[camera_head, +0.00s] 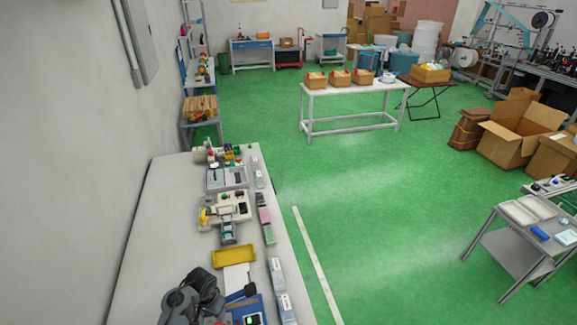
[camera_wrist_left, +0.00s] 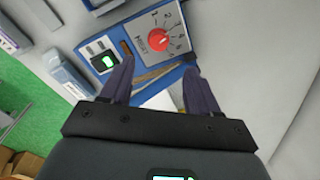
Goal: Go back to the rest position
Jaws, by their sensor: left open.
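My left gripper (camera_wrist_left: 158,78) is open in the left wrist view, with its two dark fingers apart and nothing visible between them. It hangs over a blue device (camera_wrist_left: 185,58) with a grey dial panel, a red knob (camera_wrist_left: 158,40) and a small green-lit display (camera_wrist_left: 104,62). In the head view my dark left arm (camera_head: 195,295) is at the bottom, above the near end of the grey bench (camera_head: 150,240). The blue device (camera_head: 248,312) shows partly beside it at the bottom edge. My right gripper is in neither view.
A yellow tray (camera_head: 234,256) and a white sheet (camera_head: 237,277) lie beyond the arm. Small boxes (camera_head: 277,272) line the bench's right edge. Several small machines (camera_head: 228,207) stand farther up. A wall (camera_head: 65,160) bounds the left side; green floor (camera_head: 380,220) is clear to the right.

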